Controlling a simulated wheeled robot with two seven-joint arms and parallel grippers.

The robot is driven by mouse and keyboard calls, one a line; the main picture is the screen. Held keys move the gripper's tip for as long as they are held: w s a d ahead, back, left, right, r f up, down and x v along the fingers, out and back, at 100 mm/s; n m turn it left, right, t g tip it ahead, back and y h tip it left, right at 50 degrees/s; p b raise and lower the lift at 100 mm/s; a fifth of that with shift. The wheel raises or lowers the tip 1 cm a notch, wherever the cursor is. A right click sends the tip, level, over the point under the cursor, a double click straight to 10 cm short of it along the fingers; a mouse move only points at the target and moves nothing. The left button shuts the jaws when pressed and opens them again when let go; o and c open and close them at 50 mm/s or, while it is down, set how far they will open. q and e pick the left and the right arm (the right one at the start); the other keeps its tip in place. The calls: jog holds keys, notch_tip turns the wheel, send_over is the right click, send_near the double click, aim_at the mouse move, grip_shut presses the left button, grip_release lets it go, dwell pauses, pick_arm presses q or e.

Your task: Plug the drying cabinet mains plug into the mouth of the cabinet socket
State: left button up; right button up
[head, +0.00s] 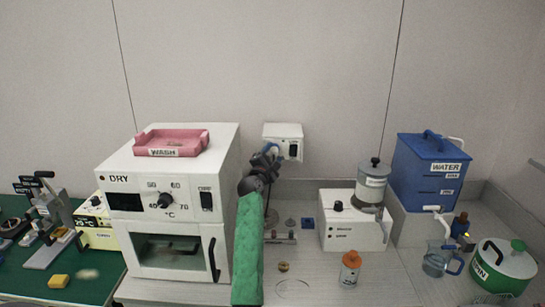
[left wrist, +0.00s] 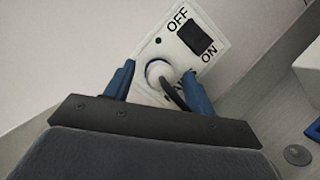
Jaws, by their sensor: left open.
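The cabinet socket (head: 283,130) is a white box on the wall, right of the drying cabinet (head: 128,183). In the left wrist view the socket (left wrist: 171,43) shows a black OFF/ON switch. A round white plug (left wrist: 157,69) with a dark cord (left wrist: 173,93) sits at the socket's mouth, inside a blue ring. I cannot tell how deep it sits. My left gripper (head: 271,152) is in front of the socket. Its blue fingers (left wrist: 158,76) are open on either side of the plug, with gaps visible. In the head view the gripper hides the plug. My right gripper is out of view.
A pink WASH tray (head: 171,142) lies on the cabinet. A white unit with a grey canister (head: 372,184), a blue WATER tank (head: 431,172), an orange-capped bottle (head: 350,268), a jug (head: 437,261) and a green-white pot (head: 503,268) stand to the right. Small parts lie on the bench near my arm.

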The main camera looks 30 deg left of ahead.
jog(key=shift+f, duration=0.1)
pick_arm(q)
jog(key=shift+b+v, duration=0.55)
jog(key=shift+v, duration=0.7)
jog(key=shift+b+v, duration=0.85)
jog(key=shift+v, duration=1.75)
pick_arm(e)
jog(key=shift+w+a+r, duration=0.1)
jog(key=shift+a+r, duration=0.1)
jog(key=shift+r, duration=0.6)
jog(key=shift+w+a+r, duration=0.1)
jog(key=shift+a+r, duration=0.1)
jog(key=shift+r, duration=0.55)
